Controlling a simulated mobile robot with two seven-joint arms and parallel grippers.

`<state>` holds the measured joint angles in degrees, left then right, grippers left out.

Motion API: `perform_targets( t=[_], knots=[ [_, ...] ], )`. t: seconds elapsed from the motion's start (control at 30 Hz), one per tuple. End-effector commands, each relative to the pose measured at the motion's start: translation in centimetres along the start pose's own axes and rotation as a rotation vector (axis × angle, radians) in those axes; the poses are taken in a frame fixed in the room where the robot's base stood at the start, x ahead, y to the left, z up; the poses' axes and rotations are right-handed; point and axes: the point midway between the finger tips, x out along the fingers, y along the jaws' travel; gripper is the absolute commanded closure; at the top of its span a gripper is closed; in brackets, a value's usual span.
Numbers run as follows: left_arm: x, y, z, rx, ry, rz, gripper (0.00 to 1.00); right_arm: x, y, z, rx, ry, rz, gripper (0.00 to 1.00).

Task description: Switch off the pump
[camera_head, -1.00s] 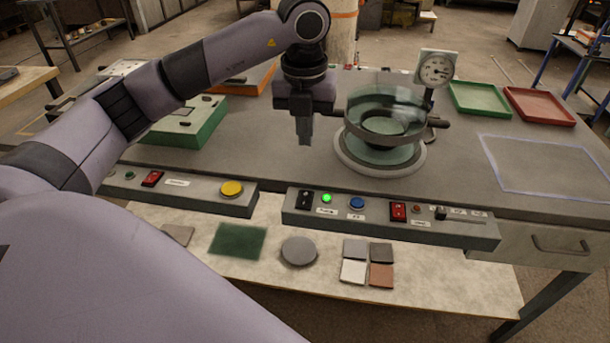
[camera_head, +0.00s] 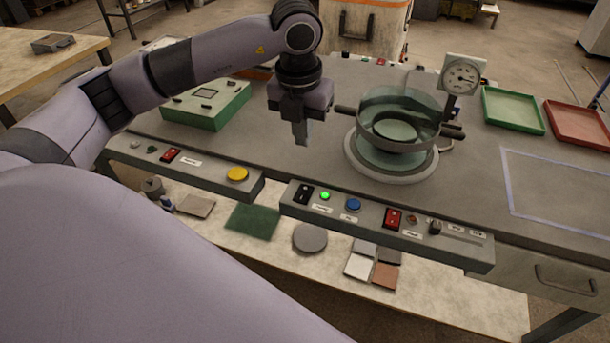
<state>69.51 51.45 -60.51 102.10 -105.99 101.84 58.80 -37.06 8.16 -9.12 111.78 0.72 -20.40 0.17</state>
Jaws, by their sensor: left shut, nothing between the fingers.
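A control panel (camera_head: 450,250) runs along the front edge of the grey workbench. It carries a black rocker switch (camera_head: 303,194) at its left end, a lit green lamp (camera_head: 325,196) beside it, and a blue button (camera_head: 353,204). The small labels under them are too blurred to read surely. My left gripper (camera_head: 301,136) is shut and empty, pointing down above the bench, behind the black switch and apart from it. A glass-sided chamber (camera_head: 399,110) on a round base stands to its right. My right gripper is not in view.
Farther right on the panel are a red switch (camera_head: 393,218) and a small lever (camera_head: 435,227). A second panel at left has a yellow button (camera_head: 237,174). A dial gauge (camera_head: 462,75) stands behind the chamber. Green (camera_head: 513,109) and red (camera_head: 578,124) trays lie at right.

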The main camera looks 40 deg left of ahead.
Motion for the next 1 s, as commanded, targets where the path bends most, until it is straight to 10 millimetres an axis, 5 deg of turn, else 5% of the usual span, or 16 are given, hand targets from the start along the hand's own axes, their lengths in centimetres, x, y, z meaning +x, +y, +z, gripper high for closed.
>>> perform_targets(
  t=[0.63, 1.0],
  knots=[
    [0.5, -0.1, -0.1, 0.011, -0.001, -0.002, 1.0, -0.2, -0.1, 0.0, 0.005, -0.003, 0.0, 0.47],
    [7.1, 0.0, -0.2, 0.011, 0.003, 0.0, 1.0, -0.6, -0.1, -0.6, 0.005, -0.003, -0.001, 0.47]
  ],
)
